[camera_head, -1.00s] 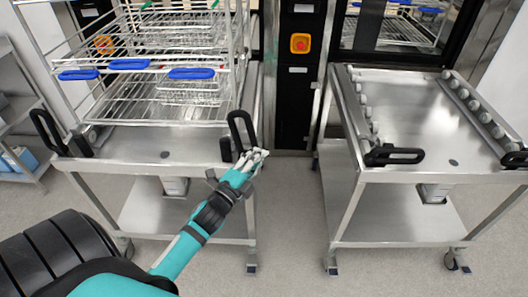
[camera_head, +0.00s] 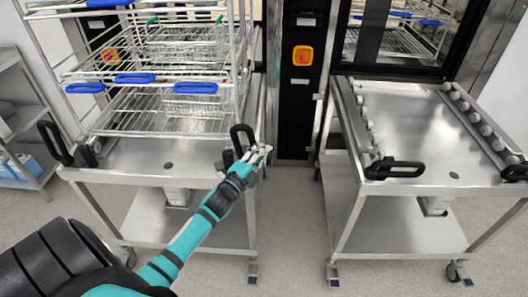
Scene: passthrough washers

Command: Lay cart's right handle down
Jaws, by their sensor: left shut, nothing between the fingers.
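The left cart (camera_head: 135,160) is steel and carries a wire rack. Its right handle (camera_head: 240,138) is a black loop standing upright at the front right corner. Its left handle (camera_head: 54,142) also stands up, tilted, at the front left corner. My left gripper (camera_head: 262,155) is shut and empty, just right of the base of the right handle. Whether it touches the handle I cannot tell. The second cart (camera_head: 425,145) stands to the right, with its left handle (camera_head: 394,169) lying flat and its right handle (camera_head: 516,172) at the picture's edge. My right gripper is not in view.
The wire rack (camera_head: 150,95) with blue clips fills the left cart's top. A dark column with an orange-and-red switch (camera_head: 303,55) stands behind the gap between the carts. Floor (camera_head: 290,215) shows free between them. A shelf unit (camera_head: 25,135) stands at far left.

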